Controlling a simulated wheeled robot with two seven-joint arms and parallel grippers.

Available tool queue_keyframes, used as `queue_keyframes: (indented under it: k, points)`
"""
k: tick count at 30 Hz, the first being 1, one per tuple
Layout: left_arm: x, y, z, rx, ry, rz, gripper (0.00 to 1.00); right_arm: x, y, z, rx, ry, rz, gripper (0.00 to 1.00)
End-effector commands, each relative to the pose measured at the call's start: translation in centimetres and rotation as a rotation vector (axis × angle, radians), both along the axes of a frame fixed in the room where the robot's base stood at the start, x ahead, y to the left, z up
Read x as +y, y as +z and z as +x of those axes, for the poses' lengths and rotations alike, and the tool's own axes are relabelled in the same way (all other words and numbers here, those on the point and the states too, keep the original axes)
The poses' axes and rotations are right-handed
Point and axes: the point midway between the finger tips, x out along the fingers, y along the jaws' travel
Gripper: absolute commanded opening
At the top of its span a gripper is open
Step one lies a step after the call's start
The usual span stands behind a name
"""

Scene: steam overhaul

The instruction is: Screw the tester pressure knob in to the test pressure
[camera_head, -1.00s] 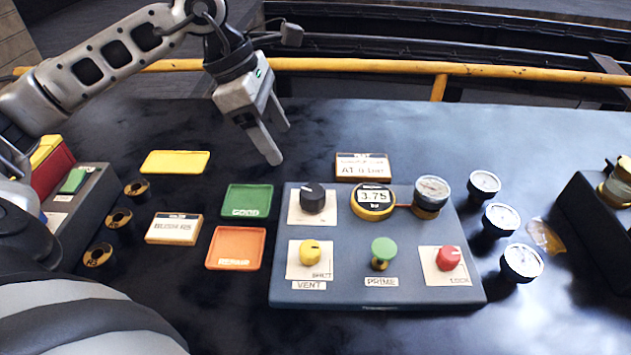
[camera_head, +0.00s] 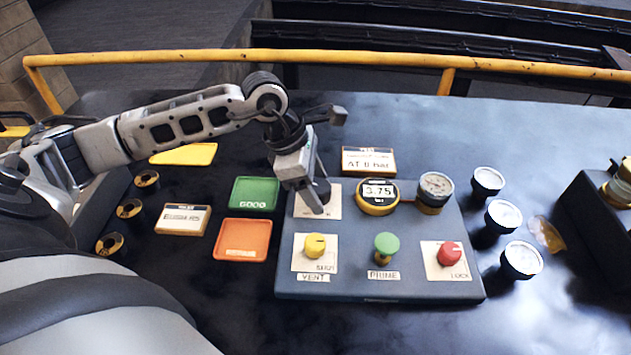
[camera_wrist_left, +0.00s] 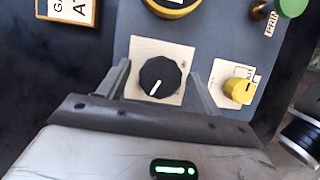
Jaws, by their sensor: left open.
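The blue-grey tester panel (camera_head: 350,279) lies on the dark bench. Its black pressure knob (camera_wrist_left: 160,78) sits on a white plate; in the head view the knob (camera_head: 322,190) is partly hidden behind my left gripper. The round yellow-rimmed display (camera_head: 378,193) reads 3.75. My left gripper (camera_head: 322,197) is open over the knob. In the left wrist view its two fingers (camera_wrist_left: 158,85) stand on either side of the knob, with gaps, and the knob's white pointer line shows. I cannot tell how high the fingertips are. My right gripper is not in view.
On the panel are a yellow vent knob (camera_head: 315,246), a green prime button (camera_head: 386,247), a red lock knob (camera_head: 450,254) and a dial gauge (camera_head: 435,189). Several loose gauges (camera_head: 503,217) stand to the right. Green (camera_head: 254,194) and orange (camera_head: 242,240) trays lie left. A label block (camera_head: 368,161) stands behind.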

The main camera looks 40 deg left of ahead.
Motion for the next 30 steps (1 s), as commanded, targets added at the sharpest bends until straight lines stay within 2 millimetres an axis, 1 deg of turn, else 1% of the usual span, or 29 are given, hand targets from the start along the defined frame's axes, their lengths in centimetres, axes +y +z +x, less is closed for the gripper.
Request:
queue_keyframes:
  k: [2, 5, 6, 7, 8, 11, 14, 16, 21, 25, 26, 27, 28, 30]
  points:
    - [0.0, 0.0, 0.0, 0.000, 0.000, 0.000, 0.65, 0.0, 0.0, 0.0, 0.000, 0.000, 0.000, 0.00]
    - [0.0, 0.0, 0.0, 0.000, 0.000, 0.000, 0.40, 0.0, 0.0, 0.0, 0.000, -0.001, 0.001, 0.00]
    - [0.0, 0.0, 0.0, 0.000, 0.000, 0.000, 0.29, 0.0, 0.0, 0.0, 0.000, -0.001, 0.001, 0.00]
    - [0.0, 0.0, 0.0, 0.000, 0.000, 0.000, 0.20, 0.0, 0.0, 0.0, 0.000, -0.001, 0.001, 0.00]
    - [0.0, 0.0, 0.0, 0.000, 0.000, 0.000, 0.20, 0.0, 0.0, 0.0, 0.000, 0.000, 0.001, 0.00]
    - [0.0, 0.0, 0.0, 0.000, -0.005, 0.000, 0.20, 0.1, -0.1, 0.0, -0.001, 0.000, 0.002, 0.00]
    - [0.0, -0.4, 0.1, -0.001, -0.061, 0.001, 0.20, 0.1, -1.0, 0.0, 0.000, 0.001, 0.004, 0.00]
    - [0.1, -0.3, 0.1, -0.002, -0.104, 0.000, 0.20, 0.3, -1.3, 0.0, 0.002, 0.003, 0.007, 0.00]
    - [0.1, 0.1, 0.1, 0.000, -0.132, 0.000, 0.20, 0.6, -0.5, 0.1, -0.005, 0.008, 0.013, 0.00]
    - [0.1, 0.1, 0.0, 0.000, -0.132, 0.000, 0.20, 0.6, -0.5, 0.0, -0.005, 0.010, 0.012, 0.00]
    - [0.1, 0.1, 0.1, 0.000, -0.131, 0.000, 0.46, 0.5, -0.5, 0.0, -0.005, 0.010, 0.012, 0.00]
    - [0.1, 0.1, 0.1, 0.000, -0.131, 0.000, 0.57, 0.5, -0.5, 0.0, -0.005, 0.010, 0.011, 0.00]
    - [0.1, 0.1, 0.1, 0.000, -0.131, 0.000, 0.65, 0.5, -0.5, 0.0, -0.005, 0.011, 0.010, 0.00]
    - [0.1, 0.1, 0.1, 0.000, -0.131, 0.000, 0.65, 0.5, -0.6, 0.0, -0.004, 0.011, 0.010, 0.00]
